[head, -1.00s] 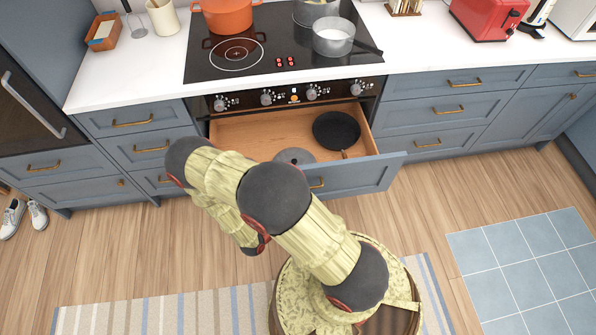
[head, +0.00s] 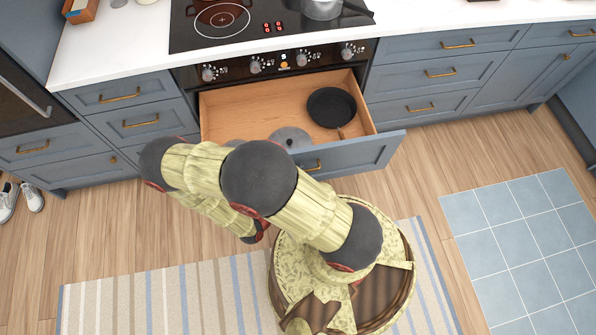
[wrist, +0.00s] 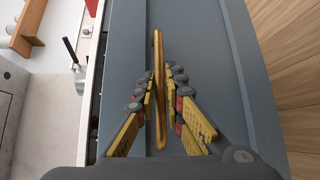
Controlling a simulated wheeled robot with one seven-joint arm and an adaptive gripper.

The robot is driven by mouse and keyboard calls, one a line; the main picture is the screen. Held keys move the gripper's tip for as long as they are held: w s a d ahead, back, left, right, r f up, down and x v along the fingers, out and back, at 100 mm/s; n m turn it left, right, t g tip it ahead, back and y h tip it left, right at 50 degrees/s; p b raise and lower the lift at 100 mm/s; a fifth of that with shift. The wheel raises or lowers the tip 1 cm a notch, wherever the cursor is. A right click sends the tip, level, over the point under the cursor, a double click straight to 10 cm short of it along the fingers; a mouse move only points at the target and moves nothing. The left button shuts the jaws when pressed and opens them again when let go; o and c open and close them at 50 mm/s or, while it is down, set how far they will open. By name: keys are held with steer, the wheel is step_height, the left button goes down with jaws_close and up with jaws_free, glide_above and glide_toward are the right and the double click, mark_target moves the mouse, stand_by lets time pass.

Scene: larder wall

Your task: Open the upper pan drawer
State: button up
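The upper pan drawer (head: 350,160) under the hob stands well out from the cabinet. Its wooden inside shows a black frying pan (head: 331,107) at the right and a grey round lid or pan (head: 289,138) near the front. In the wrist view the brass handle (wrist: 157,60) runs upright along the blue-grey drawer front (wrist: 212,90). My gripper (wrist: 163,88) has its yellow-padded fingers on both sides of the handle, closed in near it, with a narrow gap showing on the right. In the head view my arm hides the gripper and part of the drawer front.
The black hob (head: 240,25) and a row of oven knobs (head: 255,66) sit above the drawer. Closed blue-grey drawers (head: 440,75) flank it. A striped rug (head: 170,300) lies under my base, with open wooden floor around it.

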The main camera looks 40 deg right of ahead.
steer(key=o, duration=0.4)
steer(key=v, duration=1.2)
stand_by(0.6)
